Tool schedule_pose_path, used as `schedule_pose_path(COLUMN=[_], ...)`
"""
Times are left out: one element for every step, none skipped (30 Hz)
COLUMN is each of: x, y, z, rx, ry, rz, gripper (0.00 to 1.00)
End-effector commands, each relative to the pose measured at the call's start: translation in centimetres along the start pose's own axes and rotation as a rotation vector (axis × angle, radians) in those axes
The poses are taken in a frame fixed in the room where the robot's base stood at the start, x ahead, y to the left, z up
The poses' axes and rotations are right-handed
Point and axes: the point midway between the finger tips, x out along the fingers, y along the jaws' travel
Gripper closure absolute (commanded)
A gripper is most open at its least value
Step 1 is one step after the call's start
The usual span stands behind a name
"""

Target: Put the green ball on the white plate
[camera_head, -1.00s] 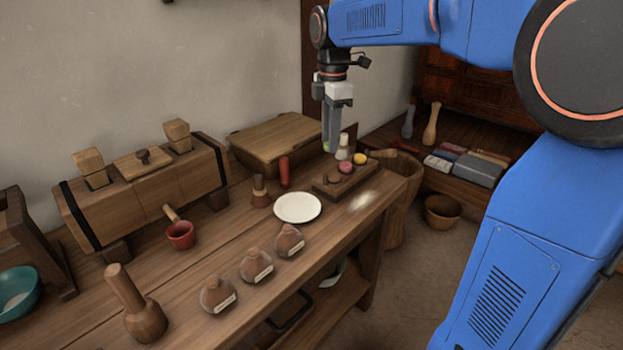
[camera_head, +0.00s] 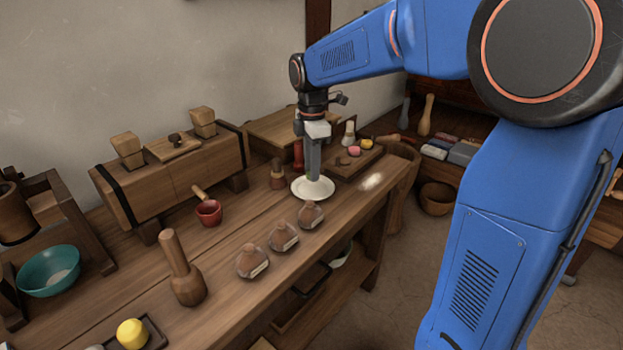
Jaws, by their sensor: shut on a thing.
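Beside the plate stand a brush-like tool (camera_head: 278,176) and a red cylinder (camera_head: 298,154). Behind it is a wooden holder (camera_head: 346,168) with pink and yellow pieces. Several jars (camera_head: 283,237) and a wooden pestle (camera_head: 184,272) stand at the front left.

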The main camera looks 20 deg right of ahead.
Motion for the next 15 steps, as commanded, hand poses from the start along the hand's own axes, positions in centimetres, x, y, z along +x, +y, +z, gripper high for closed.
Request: schedule_pose_path(x=[0.3,0.5,0.9,1.3,1.6,2.2,2.6,3.0,3.4,3.6,3.7,3.7,3.7,3.7,3.7], y=[0.0,0.0,-0.1,-0.1,-0.1,0.0,-0.1,-0.1,-0.1,0.0,0.0,0.0,0.0,0.0,0.0], z=[0.0,0.0,0.0,0.0,0.0,0.0,0.0,0.0,0.0,0.0,0.0,0.0,0.0,0.0,0.0], rx=[0.000,0.000,0.000,0.000,0.000,0.000,0.000,0.000,0.000,0.000,0.000,0.000,0.000,0.000,0.000], ry=[0.000,0.000,0.000,0.000,0.000,0.000,0.000,0.000,0.000,0.000,0.000,0.000,0.000,0.000,0.000], rz=[-0.001,-0.001,-0.002,-0.003,-0.003,-0.003,-0.003,-0.004,-0.002,-0.001,-0.001,0.000,0.000,0.000,0.000], gripper=[0.96,0.96,0.96,0.96,0.96,0.96,0.96,0.96,0.96,0.96,0.96,0.96,0.96,0.96,0.96])
